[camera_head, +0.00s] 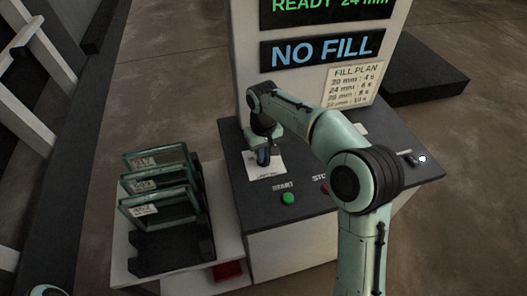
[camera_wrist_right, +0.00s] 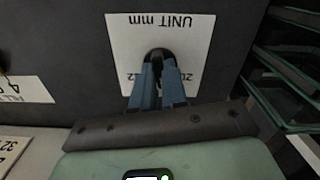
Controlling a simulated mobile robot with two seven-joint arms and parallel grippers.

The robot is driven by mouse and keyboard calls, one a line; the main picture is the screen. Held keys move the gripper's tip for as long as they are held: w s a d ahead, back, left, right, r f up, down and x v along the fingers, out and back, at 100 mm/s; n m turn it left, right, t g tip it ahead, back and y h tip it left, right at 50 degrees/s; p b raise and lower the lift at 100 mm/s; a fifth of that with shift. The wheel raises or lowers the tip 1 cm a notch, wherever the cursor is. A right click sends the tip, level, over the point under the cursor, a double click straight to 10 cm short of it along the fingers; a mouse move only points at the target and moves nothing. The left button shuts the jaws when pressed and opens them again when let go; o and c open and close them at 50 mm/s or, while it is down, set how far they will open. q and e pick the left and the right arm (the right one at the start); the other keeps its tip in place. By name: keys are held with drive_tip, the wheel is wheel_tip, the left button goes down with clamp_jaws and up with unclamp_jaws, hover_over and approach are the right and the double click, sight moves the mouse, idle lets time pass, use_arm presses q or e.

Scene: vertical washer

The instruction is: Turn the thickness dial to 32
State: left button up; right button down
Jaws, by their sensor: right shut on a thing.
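The thickness dial is a small black knob (camera_wrist_right: 157,54) on a white plate (camera_wrist_right: 125,35), which reads "UNIT mm" upside down in the right wrist view. The plate also shows on the dark console in the head view (camera_head: 276,170). My right gripper (camera_wrist_right: 160,68) has its blue fingers closed around the knob. In the head view the right gripper (camera_head: 262,156) points down at the plate. The fingers hide most of the dial numbers and the knob's pointer cannot be made out. The display (camera_head: 322,6) reads "READY 24 mm". My left gripper is out of view.
A "NO FILL" sign (camera_head: 322,50) and a fill plan card (camera_head: 354,85) are on the upright panel. A green START button (camera_head: 288,198) and a red stop button (camera_head: 325,188) sit near the console's front. A rack (camera_head: 172,246) with labelled glass panes stands at left.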

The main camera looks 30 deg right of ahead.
drive_tip(key=m+p, duration=0.1)
drive_tip(key=m, duration=0.2)
drive_tip(key=shift+m, duration=0.3)
drive_tip(key=m, duration=0.3)
drive_tip(key=shift+m+p, duration=0.3)
drive_tip(key=m, duration=0.3)
drive_tip(key=shift+m+p, duration=0.3)
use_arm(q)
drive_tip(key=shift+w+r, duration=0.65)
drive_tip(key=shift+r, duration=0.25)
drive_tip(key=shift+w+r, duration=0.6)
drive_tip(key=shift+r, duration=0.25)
use_arm(e)
drive_tip(key=shift+m, duration=1.6)
drive_tip(key=c, duration=1.2)
unclamp_jaws()
drive_tip(key=shift+o, duration=0.2)
